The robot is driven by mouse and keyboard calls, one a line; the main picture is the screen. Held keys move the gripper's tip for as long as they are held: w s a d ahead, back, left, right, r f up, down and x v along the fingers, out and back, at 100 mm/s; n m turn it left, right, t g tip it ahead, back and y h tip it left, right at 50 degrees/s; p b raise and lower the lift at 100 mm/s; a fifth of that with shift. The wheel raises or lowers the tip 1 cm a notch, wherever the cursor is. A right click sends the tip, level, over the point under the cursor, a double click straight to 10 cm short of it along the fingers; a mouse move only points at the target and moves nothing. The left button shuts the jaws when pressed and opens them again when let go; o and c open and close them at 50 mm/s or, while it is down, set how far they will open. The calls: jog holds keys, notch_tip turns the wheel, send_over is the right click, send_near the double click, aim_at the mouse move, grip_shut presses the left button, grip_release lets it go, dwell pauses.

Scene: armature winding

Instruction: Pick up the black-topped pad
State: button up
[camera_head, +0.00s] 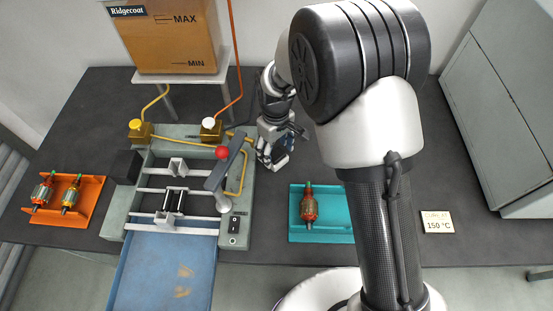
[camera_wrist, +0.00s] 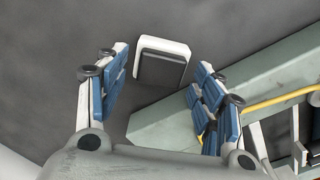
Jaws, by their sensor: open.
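The black-topped pad (camera_wrist: 163,66) shows in the wrist view as a small block with a dark grey top and white sides. It lies on the dark table beside the green machine. My gripper (camera_wrist: 162,72) is open, with its blue-padded fingers to the left and right of the pad in the picture. I see no contact between fingers and pad. In the head view my gripper (camera_head: 274,160) points down just right of the machine, and I cannot make out the pad there.
The green winding machine (camera_head: 247,205) with a red-knobbed lever (camera_head: 222,153) stands close on the left. A teal tray (camera_head: 338,213) holds one armature in front. An orange tray (camera_head: 92,205) holds two armatures at far left. A grey cabinet (camera_head: 500,110) stands right.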

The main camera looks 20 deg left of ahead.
aim_at(276, 153)
notch_tip(276, 153, down, 3)
jog(key=shift+b, duration=0.3)
jog(key=shift+r, duration=0.1)
jog(key=c, duration=0.9)
notch_tip(276, 153, up, 20)
jog(key=p, duration=0.5)
jog(key=shift+p, duration=0.3)
